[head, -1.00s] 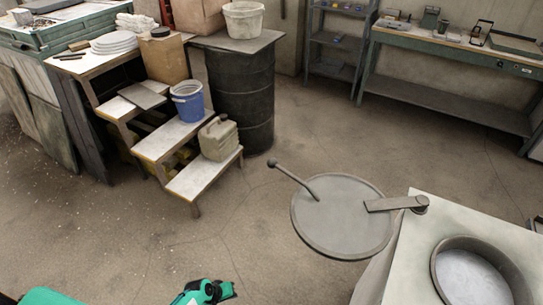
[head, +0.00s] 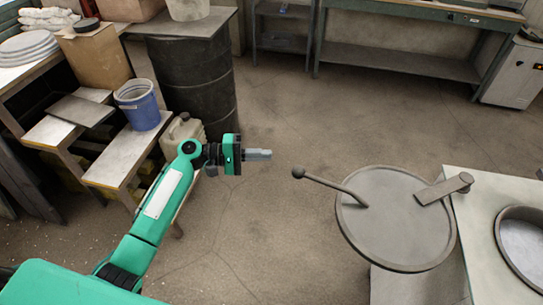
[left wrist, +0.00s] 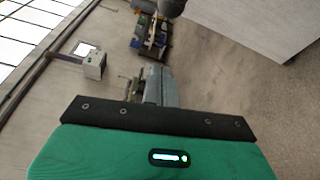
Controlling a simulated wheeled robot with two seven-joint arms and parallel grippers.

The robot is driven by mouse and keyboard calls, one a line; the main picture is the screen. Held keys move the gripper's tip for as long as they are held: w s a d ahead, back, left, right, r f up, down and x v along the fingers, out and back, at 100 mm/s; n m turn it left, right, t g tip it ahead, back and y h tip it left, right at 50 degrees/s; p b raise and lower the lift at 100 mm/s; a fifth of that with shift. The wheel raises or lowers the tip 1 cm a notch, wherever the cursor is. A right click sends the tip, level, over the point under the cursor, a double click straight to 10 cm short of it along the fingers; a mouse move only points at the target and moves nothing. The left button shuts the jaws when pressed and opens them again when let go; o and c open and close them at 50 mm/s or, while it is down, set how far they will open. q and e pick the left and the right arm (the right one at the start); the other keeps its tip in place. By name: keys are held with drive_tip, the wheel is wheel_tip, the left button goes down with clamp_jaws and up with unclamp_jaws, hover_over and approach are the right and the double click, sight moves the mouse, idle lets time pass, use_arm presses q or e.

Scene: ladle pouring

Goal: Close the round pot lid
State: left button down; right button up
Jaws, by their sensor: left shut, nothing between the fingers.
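The round grey pot lid (head: 395,225) is swung out to the left of the pot, beyond the edge of the pale stand. A hinge arm (head: 444,189) joins it to a pivot at the stand's edge. Its rod handle ends in a ball knob (head: 298,172) pointing left. The round pot (head: 508,240) is uncovered at the right edge and partly cut off. My left gripper (head: 266,154) is shut and empty, just left of the knob and apart from it. Its closed fingers (left wrist: 154,85) also show in the left wrist view. My right gripper is not in view.
The pale stand (head: 478,205) holds the pot. A stepped shelf with a blue bucket (head: 140,103) and a black barrel (head: 192,85) stand at the left. A green workbench (head: 420,20) runs along the back. Open floor lies between the barrel and the lid.

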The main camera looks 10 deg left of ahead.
use_arm(q)
drive_tip(key=s+d+p, duration=0.1)
drive_tip(key=d+p, duration=0.4)
drive_tip(key=d, duration=0.3)
drive_tip(key=shift+s+d, duration=0.2)
drive_tip(key=shift+d, duration=0.15)
